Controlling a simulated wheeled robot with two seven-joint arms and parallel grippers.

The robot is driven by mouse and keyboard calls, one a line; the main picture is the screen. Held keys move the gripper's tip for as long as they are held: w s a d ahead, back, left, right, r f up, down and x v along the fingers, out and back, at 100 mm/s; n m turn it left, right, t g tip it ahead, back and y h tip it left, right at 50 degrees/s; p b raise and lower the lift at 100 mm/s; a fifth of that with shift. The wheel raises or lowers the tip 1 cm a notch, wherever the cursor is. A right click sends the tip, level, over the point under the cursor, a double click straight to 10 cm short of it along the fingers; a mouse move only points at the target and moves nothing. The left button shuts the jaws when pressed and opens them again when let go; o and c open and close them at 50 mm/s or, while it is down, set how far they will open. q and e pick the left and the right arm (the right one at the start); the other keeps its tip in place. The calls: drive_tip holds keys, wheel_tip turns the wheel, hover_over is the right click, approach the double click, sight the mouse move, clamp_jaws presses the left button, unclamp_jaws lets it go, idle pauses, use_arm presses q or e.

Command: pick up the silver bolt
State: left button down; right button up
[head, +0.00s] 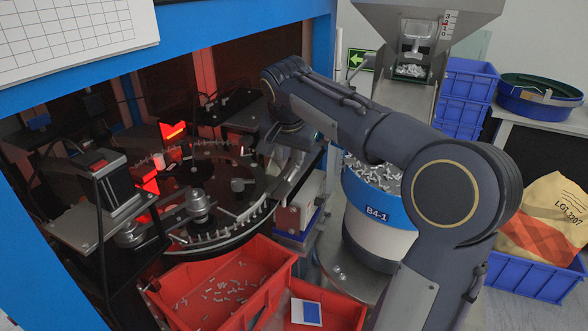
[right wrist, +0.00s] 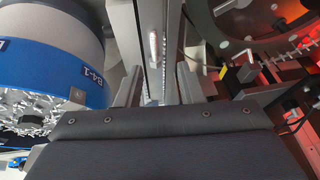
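A silver bolt (right wrist: 153,46) shows in the right wrist view, lying along a narrow metal rail (right wrist: 168,60) just beyond my right gripper. My right gripper (right wrist: 157,76) is open, with one grey finger on each side of the rail. The bolt lies ahead of the fingers, and neither finger appears to touch it. In the head view my right gripper (head: 284,160) points down beside the rotary glass disc, and I cannot make out this bolt there. My left gripper is not in view.
A blue-and-white bowl feeder (head: 378,207) full of bolts stands right of the gripper. The round disc (head: 225,222) with bolts at its rim is at left. Red bins (head: 270,255) sit below. A hopper (head: 425,12) and blue crates (head: 465,85) stand behind.

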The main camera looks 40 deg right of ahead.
sight(293, 173)
drive_tip(key=x, duration=0.3)
drive_tip(key=p+x, duration=0.1)
drive_tip(key=x, duration=0.1)
drive_tip(key=shift+s+d+f, duration=0.1)
drive_tip(key=shift+s+f, duration=0.15)
drive_tip(key=shift+s, duration=0.05)
drive_tip(key=shift+c, duration=0.2)
clamp_jaws()
